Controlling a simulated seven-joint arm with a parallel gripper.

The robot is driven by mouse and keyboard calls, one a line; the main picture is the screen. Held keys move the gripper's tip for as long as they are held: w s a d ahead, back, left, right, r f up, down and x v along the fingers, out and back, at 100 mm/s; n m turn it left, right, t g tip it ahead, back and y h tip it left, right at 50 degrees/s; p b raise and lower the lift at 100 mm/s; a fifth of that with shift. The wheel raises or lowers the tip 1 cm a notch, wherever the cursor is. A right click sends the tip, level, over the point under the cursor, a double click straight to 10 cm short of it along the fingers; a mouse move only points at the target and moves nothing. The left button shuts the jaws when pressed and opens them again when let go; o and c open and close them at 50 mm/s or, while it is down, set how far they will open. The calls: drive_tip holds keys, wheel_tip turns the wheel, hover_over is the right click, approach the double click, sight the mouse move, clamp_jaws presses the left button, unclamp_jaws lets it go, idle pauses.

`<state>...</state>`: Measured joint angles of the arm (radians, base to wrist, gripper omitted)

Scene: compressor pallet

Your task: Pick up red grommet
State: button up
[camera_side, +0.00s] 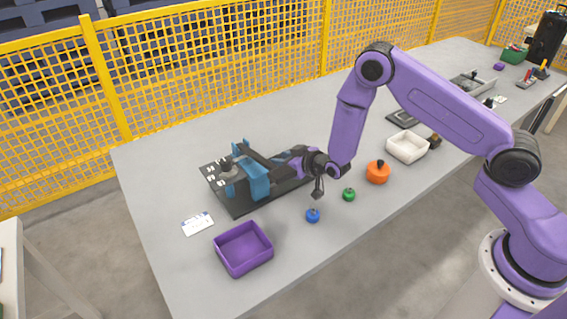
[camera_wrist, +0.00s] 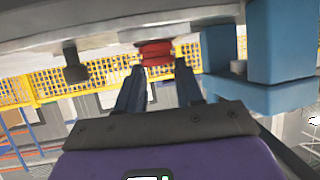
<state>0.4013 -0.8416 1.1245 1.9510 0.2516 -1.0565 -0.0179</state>
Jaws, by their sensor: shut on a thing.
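The red grommet (camera_wrist: 155,53) shows in the wrist view, between the tips of my gripper's fingers (camera_wrist: 158,70). It sits against the underside of a grey part that spans the top of that view. My gripper is shut on the grommet. In the side view my gripper (camera_side: 268,162) reaches in sideways at the blue fixture (camera_side: 257,181), which stands on a dark base plate (camera_side: 241,208). The grommet is hidden in the side view. Blue fixture walls (camera_wrist: 278,55) stand close to the right of the fingers in the wrist view.
A purple open bin (camera_side: 243,248) and a white label card (camera_side: 197,223) lie near the front left. A blue knob (camera_side: 313,216), a green knob (camera_side: 349,195), an orange knob (camera_side: 378,173) and a white bin (camera_side: 407,148) stand to the right. The table's back left is clear.

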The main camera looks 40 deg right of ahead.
wheel_tip(320, 180, up, 2)
drive_tip(key=shift+r, duration=0.2)
drive_tip(key=w+r+v, duration=0.1)
drive_tip(key=r+v, duration=0.1)
drive_tip(key=v, duration=1.4)
drive_tip(key=shift+s+r, duration=0.25)
drive_tip(key=shift+r, duration=0.05)
drive_tip(key=shift+d, duration=0.15)
